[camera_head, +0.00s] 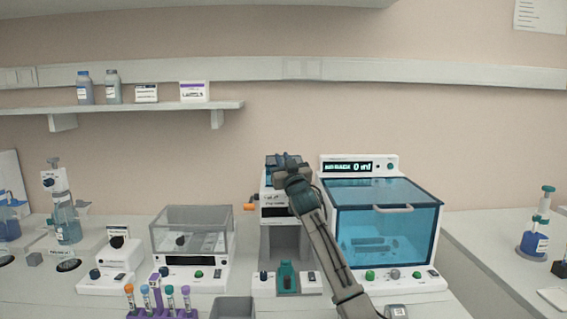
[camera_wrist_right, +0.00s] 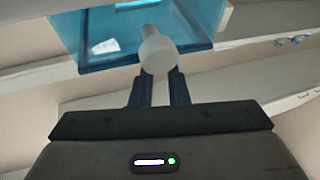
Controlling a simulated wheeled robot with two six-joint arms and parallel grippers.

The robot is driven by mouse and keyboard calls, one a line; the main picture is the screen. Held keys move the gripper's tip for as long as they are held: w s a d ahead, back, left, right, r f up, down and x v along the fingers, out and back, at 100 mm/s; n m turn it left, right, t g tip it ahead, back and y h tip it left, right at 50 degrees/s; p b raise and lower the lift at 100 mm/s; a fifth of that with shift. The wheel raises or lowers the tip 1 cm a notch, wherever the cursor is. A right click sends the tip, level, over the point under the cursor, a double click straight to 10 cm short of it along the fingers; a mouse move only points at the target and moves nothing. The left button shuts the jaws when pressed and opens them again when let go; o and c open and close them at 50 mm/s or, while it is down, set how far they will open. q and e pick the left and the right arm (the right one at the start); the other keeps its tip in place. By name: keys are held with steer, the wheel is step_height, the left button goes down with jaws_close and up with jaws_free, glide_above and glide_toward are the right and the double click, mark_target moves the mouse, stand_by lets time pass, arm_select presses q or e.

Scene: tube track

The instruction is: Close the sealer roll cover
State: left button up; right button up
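The sealer (camera_head: 284,236) is the tall white and grey machine in the middle of the bench, left of the large blue-windowed box. Its top is partly hidden by my right gripper (camera_head: 283,163), which is over it. In the right wrist view, a see-through blue cover (camera_wrist_right: 95,30) fills the top, with a pale rounded knob (camera_wrist_right: 157,50) in front of it. The fingers of my right gripper (camera_wrist_right: 160,82) are close together with the knob at their tips, and appear shut on it. How far the cover stands open is hard to tell. My left gripper is not in view.
The box with the blue window (camera_head: 385,225) stands close on the right of the sealer. A clear-covered device (camera_head: 192,235) stands to the left. A purple rack with tubes (camera_head: 160,305) and a grey bin (camera_head: 232,308) are at the front. A shelf (camera_head: 120,108) is on the wall.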

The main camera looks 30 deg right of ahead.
steer(key=o, duration=0.5)
steer(key=shift+w+d+f, duration=0.1)
steer(key=shift+w, duration=0.25)
steer(key=shift+s, duration=0.4)
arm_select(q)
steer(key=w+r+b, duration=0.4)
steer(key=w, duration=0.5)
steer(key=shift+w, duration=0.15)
arm_select(e)
steer(key=v, duration=1)
steer(key=shift+f, duration=0.15)
